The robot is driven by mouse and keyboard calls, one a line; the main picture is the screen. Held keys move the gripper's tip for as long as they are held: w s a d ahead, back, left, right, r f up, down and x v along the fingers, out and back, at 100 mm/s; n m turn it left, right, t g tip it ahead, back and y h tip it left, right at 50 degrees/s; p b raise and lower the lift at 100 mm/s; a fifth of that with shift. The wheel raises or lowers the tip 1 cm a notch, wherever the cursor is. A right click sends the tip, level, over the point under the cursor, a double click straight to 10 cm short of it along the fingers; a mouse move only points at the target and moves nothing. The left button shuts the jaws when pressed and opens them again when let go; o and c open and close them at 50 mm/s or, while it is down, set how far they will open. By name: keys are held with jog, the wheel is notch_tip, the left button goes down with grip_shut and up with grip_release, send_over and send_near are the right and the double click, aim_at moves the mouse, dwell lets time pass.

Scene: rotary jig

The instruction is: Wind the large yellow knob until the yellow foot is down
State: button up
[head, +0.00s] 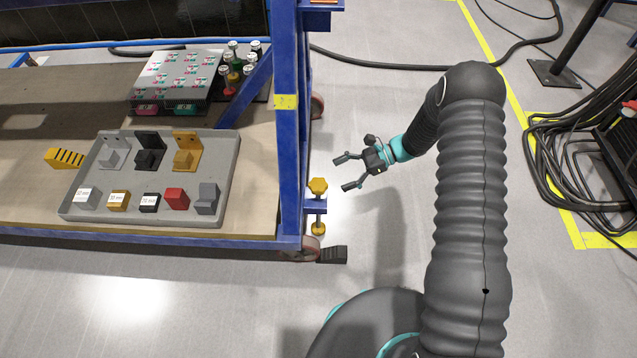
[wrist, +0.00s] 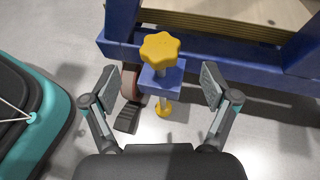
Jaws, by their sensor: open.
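The large yellow knob (head: 318,186) is a star-shaped handle on top of a threaded rod at the blue frame's corner. In the wrist view the knob (wrist: 160,48) lies ahead, between the lines of my two fingers. The yellow foot (head: 318,229) is at the rod's lower end; it also shows in the wrist view (wrist: 165,108). Whether the foot touches the floor I cannot tell. My gripper (head: 347,172) is open and empty, to the right of the knob and apart from it. In the wrist view my gripper (wrist: 157,88) has its fingers spread wide.
A blue post (head: 289,130) rises just left of the knob. A caster with a black pedal (head: 332,254) sits near the foot. A grey tray (head: 150,215) with several blocks lies on the wooden shelf. Floor is clear around my gripper; coiled cables (head: 570,150) lie at far right.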

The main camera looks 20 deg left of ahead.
aim_at(320, 184)
jog(key=x, duration=0.8)
jog(key=shift+p, duration=0.3)
jog(key=c, duration=1.2)
